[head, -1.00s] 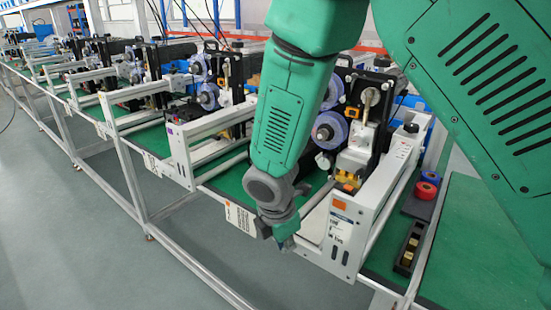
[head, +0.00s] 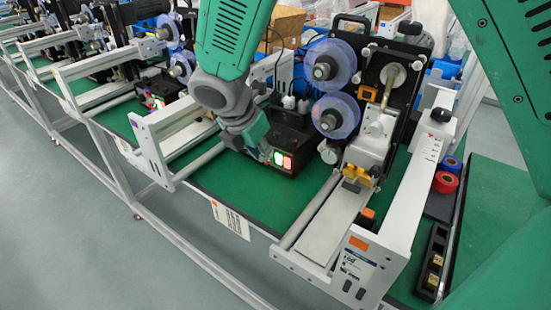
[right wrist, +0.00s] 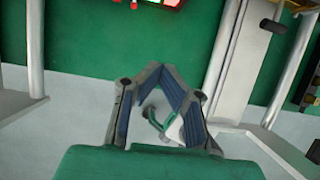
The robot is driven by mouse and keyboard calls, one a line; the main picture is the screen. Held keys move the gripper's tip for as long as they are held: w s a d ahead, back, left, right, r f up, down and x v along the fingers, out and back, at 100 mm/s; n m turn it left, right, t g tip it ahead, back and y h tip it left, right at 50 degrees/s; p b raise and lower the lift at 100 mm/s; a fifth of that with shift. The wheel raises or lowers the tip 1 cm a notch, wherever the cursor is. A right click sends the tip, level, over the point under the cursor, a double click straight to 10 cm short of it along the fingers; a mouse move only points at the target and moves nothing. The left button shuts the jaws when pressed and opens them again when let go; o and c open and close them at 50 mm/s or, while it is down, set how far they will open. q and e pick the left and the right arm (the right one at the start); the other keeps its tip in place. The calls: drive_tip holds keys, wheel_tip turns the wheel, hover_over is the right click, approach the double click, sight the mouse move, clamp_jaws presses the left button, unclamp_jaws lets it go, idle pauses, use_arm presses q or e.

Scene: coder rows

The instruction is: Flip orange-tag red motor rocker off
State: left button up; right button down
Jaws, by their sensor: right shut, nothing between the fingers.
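The orange tag (head: 359,242) is on the white front plate of the nearest coder. Behind and left of that coder's rail, a black box (head: 294,128) stands on the green bench. Its face has a lit green rocker (head: 278,157) and a lit red rocker (head: 287,163) to its right. My right gripper (head: 263,152) is shut and empty, just left of the rockers; I cannot tell if it touches the box. In the right wrist view its fingers (right wrist: 170,70) meet with nothing between them, and the lit red part (right wrist: 166,3) is cut off at the top edge. My left gripper is not in view.
The white rail (head: 335,225) and round bar (head: 308,207) of the nearest coder lie right of the box. Blue film reels (head: 334,65) stand above it. Another coder's white end plate (head: 147,150) is to the left. Green bench in front is clear.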

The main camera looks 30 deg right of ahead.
sight(287, 164)
drive_tip(key=b+x, duration=0.1)
drive_tip(key=x, duration=0.8)
drive_tip(key=shift+f, duration=0.15)
drive_tip(key=d, duration=0.1)
drive_tip(key=w+d, duration=0.1)
drive_tip(key=d, duration=0.1)
drive_tip(key=shift+w, duration=0.1)
drive_tip(key=shift+w+d, duration=0.2)
drive_tip(key=shift+d, duration=0.4)
